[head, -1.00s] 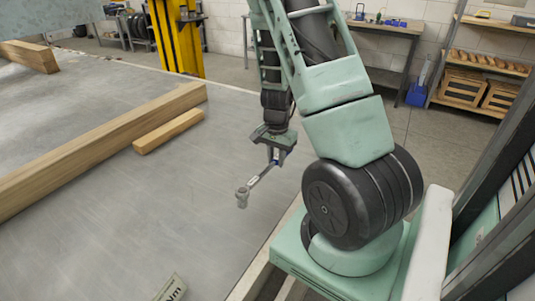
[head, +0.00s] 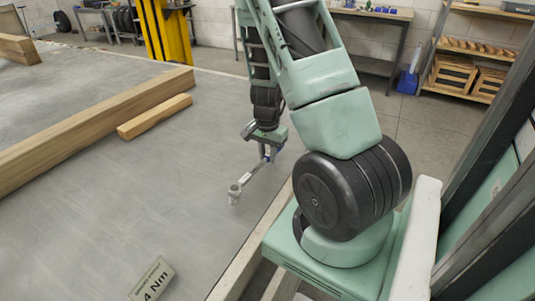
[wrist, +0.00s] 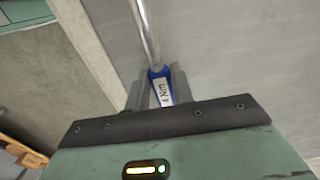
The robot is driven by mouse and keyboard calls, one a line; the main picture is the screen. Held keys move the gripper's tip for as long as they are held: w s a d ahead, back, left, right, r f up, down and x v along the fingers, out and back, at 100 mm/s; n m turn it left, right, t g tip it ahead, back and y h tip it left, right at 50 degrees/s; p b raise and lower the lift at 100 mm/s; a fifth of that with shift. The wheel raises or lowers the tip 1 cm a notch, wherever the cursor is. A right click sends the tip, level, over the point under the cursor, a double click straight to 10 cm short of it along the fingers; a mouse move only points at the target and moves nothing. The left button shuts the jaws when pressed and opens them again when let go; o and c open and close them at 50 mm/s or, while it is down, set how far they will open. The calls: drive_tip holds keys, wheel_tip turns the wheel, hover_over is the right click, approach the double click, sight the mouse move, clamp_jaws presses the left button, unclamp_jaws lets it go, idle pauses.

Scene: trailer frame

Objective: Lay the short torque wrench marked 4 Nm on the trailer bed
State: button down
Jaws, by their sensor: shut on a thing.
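The torque wrench (head: 247,178) has a thin metal shaft, a round grey head at its lower left end and a blue handle. My gripper (head: 268,151) is shut on the handle end. The wrist view shows the blue handle (wrist: 158,74) between the fingers, with a white label that seems to read 4 Nm, and the shaft running away from the fingers. The wrench slants down over the grey trailer bed (head: 120,190), near its right edge. I cannot tell whether its head touches the bed. A tag (head: 152,280) printed 4 Nm lies on the bed at the front.
A long timber beam (head: 95,130) and a short wooden block (head: 154,116) lie on the bed to the left. A wooden rail (head: 248,248) edges the bed on the right. The bed between block and tag is clear. A yellow post (head: 165,35) stands behind.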

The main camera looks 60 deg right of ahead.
drive_tip(key=shift+f+b, duration=1.25)
drive_tip(key=shift+f, duration=0.15)
idle(0.4)
drive_tip(key=shift+c, duration=2)
unclamp_jaws()
drive_tip(key=o, duration=0.4)
drive_tip(key=shift+r, duration=0.15)
wheel_tip(320, 180, up, 17)
drive_tip(key=p, duration=0.5)
drive_tip(key=shift+a+r, duration=0.1)
